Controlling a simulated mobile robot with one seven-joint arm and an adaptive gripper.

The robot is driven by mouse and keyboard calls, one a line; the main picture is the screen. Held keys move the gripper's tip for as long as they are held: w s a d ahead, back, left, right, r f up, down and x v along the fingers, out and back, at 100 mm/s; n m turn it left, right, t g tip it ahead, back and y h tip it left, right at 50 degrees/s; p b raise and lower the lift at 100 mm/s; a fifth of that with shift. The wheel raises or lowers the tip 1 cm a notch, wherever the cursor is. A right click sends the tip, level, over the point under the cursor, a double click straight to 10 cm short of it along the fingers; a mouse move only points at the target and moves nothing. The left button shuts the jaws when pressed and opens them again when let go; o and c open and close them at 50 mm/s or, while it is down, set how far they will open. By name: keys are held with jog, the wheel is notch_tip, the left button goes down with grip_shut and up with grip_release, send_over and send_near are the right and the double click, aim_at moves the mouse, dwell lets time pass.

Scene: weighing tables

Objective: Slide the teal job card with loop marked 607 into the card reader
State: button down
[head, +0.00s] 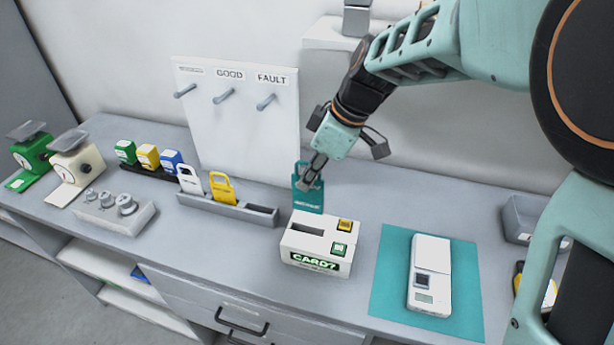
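The teal job card (309,202) with a loop at its top hangs upright from my gripper (315,172). My gripper appears shut on the card's loop, above and behind the card reader. The number on the card is too small to read. The white card reader (291,242) stands on the table with a dark slot in its top, a yellow button, a green button and a "CARD?" display. The card is behind the reader and apart from the slot.
A grey rack (228,207) left of the reader holds a white card (189,179) and a yellow card (222,187). A white handheld device (430,273) lies on a teal mat (390,270) at right. A pegboard (236,125) stands behind. Scales and weights fill the left.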

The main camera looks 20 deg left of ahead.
aim_at(308, 211)
jog(key=shift+f+b, duration=1.45)
jog(key=shift+f, duration=1.35)
jog(key=shift+b, duration=0.6)
jog(key=shift+f, duration=0.15)
jog(key=shift+f+b, duration=2.5)
jog(key=c, duration=2.1)
grip_release()
jog(key=shift+r, duration=0.1)
